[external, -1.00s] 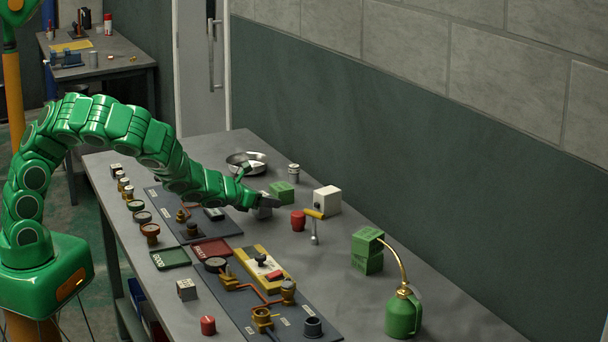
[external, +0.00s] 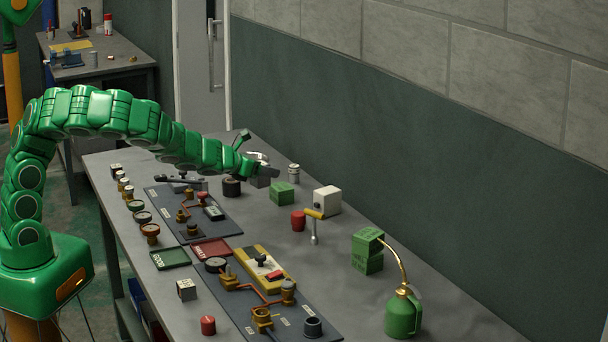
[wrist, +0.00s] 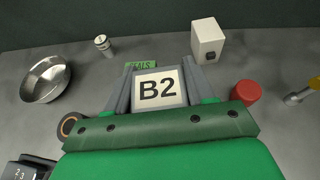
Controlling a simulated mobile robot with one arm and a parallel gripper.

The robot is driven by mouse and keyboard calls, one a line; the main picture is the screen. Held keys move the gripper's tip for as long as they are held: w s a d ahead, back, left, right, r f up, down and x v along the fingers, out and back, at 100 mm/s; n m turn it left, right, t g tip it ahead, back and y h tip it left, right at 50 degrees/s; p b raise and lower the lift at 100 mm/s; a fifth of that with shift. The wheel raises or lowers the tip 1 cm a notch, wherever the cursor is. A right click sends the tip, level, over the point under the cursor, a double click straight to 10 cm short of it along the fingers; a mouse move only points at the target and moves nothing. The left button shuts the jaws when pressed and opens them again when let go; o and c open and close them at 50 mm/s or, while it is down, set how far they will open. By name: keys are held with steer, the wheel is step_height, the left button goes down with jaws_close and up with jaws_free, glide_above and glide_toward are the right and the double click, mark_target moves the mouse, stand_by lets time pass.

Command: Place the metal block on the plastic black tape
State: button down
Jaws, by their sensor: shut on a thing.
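The metal block (wrist: 158,88), a grey cube with a white "B2" label, is between the two fingers of my gripper (wrist: 160,85). My gripper (external: 262,172) is shut on it and holds it above the far part of the workbench in the external view; the block (external: 262,182) is partly covered by a finger there. The black tape (external: 231,188) is a short dark roll on the bench, just left of the held block. It also shows in the wrist view (wrist: 69,127) as a ring with a brown core, left of my gripper and partly covered by it.
A metal bowl (wrist: 45,80) stands behind and left. A green block (external: 281,193), a white box (external: 327,200) and a red cylinder (external: 298,221) stand to the right. Dark panels with fittings (external: 165,205) lie left of the tape. The front right bench holds a green oil can (external: 403,316).

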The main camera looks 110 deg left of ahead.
steer(key=s+a+r+n+g+y, duration=0.2)
steer(key=s+a+r, duration=0.1)
steer(key=s+a, duration=1.05)
glide_above(232, 187)
steer(key=a, duration=0.4)
steer(key=shift+n, duration=0.3)
steer(key=shift+s+a+f, duration=0.1)
steer(key=shift+s+f, duration=0.1)
steer(key=shift+f, duration=1.75)
steer(key=shift+s+f, duration=0.15)
steer(key=shift+f, duration=1.8)
steer(key=shift+f, duration=0.1)
steer(key=shift+c, duration=2)
jaws_free()
steer(key=shift+g, duration=0.4)
